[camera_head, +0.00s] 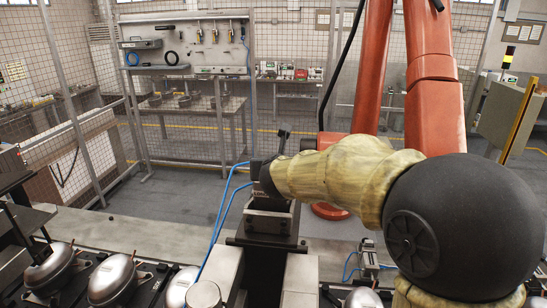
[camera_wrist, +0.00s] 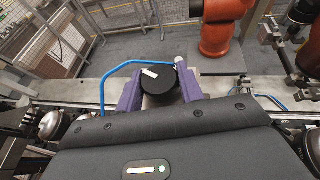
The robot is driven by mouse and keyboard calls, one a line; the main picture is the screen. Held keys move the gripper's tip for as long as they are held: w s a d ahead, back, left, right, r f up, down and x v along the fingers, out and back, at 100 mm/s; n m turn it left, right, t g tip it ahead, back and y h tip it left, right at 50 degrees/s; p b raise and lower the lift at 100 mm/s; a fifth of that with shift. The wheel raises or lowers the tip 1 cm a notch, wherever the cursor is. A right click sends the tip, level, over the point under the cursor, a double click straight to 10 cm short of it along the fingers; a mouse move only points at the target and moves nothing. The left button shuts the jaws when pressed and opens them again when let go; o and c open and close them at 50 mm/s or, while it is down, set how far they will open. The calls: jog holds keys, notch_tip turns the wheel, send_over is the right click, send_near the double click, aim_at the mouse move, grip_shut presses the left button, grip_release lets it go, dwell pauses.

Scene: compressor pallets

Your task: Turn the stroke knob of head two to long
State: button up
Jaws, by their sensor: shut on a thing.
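A round black knob (camera_wrist: 160,82) with a short white mark on its face shows in the wrist view. The white mark lies up and left of the knob's centre; no scale or lettering can be read. My gripper (camera_wrist: 159,90) has its two purple fingers on either side of the knob, shut on it. In the head view the knob and the fingertips are hidden by my arm. The head (camera_head: 268,220), a dark block with blue hoses, stands below the end of my arm there.
Several silver compressors (camera_head: 112,278) sit along the line at the front. Another head (camera_head: 368,258) with a blue hose stands to the right. A red-orange robot arm (camera_head: 432,80) rises behind. A blue hose (camera_wrist: 112,72) loops close by the left finger. Mesh fencing (camera_head: 185,110) closes the back.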

jog(key=shift+a+r+m+h+p, duration=0.15)
jog(key=shift+a+m+h+p, duration=0.05)
jog(key=shift+m+h+p, duration=0.75)
jog(key=shift+m+g+h+p, duration=0.5)
jog(key=shift+m+g+h, duration=0.2)
jog(key=shift+m+h, duration=1)
jog(key=shift+d+h, duration=0.1)
jog(key=shift+h, duration=0.25)
jog(key=o, duration=1)
jog(key=b+v, duration=0.6)
jog(key=v, duration=1.1)
jog(key=shift+s, duration=0.2)
